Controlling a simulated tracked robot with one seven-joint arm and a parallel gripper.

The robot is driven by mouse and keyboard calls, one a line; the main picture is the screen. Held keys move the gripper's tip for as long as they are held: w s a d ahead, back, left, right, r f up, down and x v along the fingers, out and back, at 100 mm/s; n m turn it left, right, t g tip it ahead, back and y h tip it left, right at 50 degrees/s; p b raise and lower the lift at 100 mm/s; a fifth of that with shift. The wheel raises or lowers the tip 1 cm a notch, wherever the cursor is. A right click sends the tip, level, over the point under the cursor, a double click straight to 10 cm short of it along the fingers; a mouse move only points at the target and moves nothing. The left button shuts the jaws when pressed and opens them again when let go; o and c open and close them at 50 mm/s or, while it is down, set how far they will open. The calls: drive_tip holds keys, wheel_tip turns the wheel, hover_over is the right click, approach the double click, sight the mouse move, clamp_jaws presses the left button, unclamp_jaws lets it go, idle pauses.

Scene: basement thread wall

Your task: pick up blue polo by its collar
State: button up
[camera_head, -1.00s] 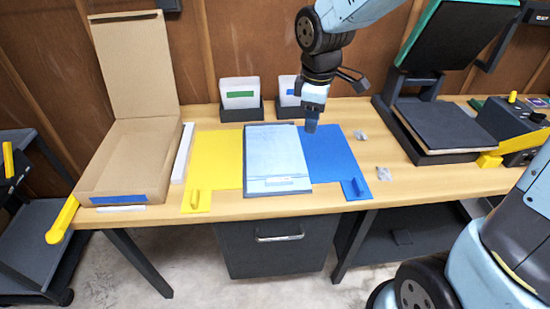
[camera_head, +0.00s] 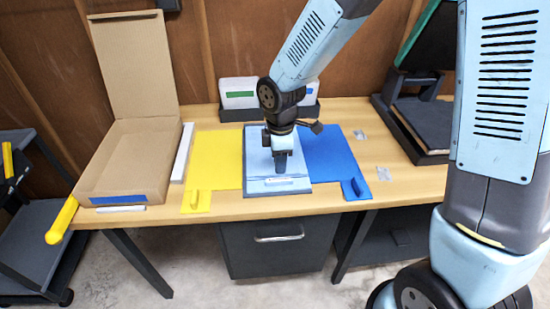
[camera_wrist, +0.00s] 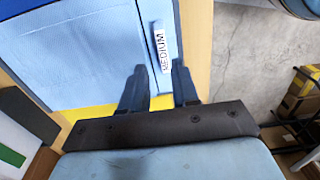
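A light blue flat piece, which looks like the folded blue polo (camera_head: 257,165), lies in the middle of the wooden table between a yellow panel (camera_head: 216,160) and a blue panel (camera_head: 330,155). It also shows in the wrist view (camera_wrist: 85,50), with a white "MEDIUM" label (camera_wrist: 163,50) near one end. I cannot make out a collar for sure. My gripper (camera_head: 280,172) points down over the polo near its front end, partly hiding it. In the wrist view my gripper's two fingers (camera_wrist: 160,82) are apart with nothing held between them. I cannot tell if they touch the cloth.
An open cardboard box (camera_head: 130,165) stands at the left, with a white strip beside it. Bins (camera_head: 240,95) stand at the back. A dark press (camera_head: 420,125) is at the right. Small clear packets (camera_head: 383,173) lie right of the blue panel.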

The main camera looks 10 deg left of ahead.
sight(279, 179)
drive_tip(key=shift+s+f, duration=0.2)
drive_tip(key=shift+f, duration=2.75)
clamp_jaws()
